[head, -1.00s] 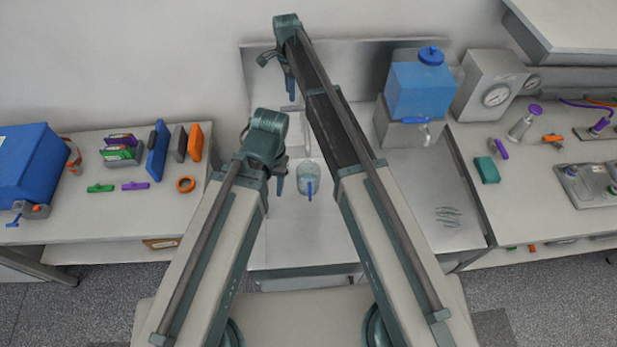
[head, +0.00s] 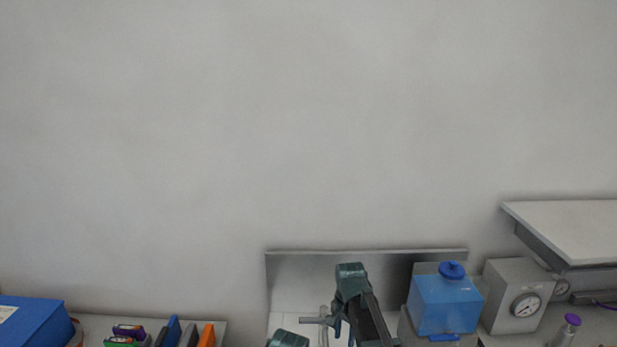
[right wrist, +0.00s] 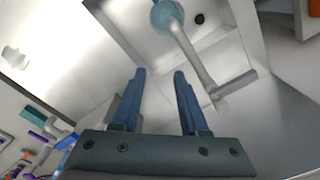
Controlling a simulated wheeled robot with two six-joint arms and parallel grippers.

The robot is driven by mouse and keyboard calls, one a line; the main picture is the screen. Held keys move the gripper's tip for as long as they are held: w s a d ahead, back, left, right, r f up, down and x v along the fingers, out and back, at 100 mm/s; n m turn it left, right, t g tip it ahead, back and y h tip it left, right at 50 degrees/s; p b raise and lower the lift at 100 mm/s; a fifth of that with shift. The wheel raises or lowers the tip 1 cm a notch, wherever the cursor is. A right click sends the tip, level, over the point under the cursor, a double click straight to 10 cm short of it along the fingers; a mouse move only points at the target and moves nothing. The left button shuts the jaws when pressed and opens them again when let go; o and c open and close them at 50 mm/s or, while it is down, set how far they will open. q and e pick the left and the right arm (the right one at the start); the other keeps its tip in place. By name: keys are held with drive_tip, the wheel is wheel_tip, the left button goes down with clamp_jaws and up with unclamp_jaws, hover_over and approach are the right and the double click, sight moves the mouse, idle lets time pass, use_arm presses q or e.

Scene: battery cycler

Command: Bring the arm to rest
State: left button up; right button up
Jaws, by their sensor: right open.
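My right arm rises from the bottom of the head view, and its dark green wrist (head: 350,280) is in front of the metal back panel, beside the grey tap (head: 323,322). In the right wrist view my right gripper (right wrist: 158,72) has its two blue fingers apart with nothing between them. The tap (right wrist: 196,58) passes just beyond the right finger, and a rounded pale blue thing (right wrist: 167,15) shows at its far end. Of my left arm only the top of the wrist (head: 288,340) shows at the bottom edge; its fingers are out of the picture.
A blue case (head: 30,322) and upright coloured items (head: 172,332) are at lower left. The wall above is bare.

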drive_tip(key=s+d+n, duration=0.3)
drive_tip(key=s+n, duration=0.1)
drive_tip(key=s, duration=0.4)
drive_tip(key=s+d+n, duration=0.3)
drive_tip(key=s, duration=0.5)
drive_tip(key=s+a+f+n+b, duration=0.2)
drive_tip(key=s+a+f+b, duration=0.1)
drive_tip(key=a+f+b, duration=0.2)
drive_tip(key=s+a+f+n+h+b, duration=0.1)
drive_tip(key=s+a+f+n+b, duration=0.2)
drive_tip(key=f+b, duration=0.6)
drive_tip(key=shift+a+g, duration=0.3)
drive_tip(key=shift+a, duration=0.8)
drive_tip(key=shift+f, duration=0.1)
